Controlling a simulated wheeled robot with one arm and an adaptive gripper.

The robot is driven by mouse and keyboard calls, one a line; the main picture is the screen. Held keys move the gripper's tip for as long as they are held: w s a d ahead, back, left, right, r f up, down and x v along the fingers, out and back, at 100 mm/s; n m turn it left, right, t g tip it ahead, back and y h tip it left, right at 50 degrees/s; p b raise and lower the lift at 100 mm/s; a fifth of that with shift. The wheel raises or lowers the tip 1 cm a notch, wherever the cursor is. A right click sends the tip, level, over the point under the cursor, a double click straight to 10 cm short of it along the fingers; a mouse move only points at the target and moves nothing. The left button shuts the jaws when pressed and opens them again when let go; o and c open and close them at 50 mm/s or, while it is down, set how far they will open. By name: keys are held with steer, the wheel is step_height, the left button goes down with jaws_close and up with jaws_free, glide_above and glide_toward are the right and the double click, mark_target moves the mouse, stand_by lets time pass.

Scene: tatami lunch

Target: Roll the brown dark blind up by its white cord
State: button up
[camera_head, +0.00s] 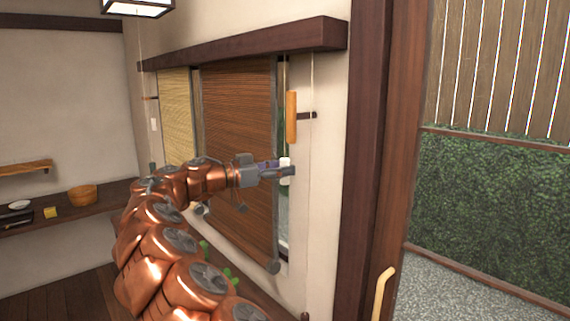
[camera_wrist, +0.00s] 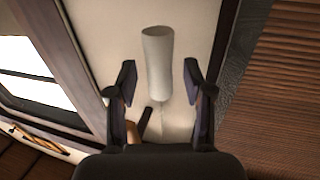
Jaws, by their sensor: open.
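The brown dark blind (camera_head: 238,140) hangs unrolled over the window, its bottom bar low near the sill. A white cylindrical pull (camera_head: 286,180) is by my fingertips in the head view. My gripper (camera_head: 287,170) is open. In the wrist view the white pull (camera_wrist: 158,62) stands between the two spread fingers of my gripper (camera_wrist: 160,82), with visible gaps on both sides. A thin cord runs from the pull's lower end in that view.
A yellow blind (camera_head: 177,112) hangs at left. A thin pale cord (camera_head: 309,210) hangs along the wall at right. A dark door post (camera_head: 375,150) stands further right.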

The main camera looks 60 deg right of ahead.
steer(key=shift+s+d, duration=0.3)
steer(key=shift+d, duration=0.2)
jaws_close()
stand_by(0.4)
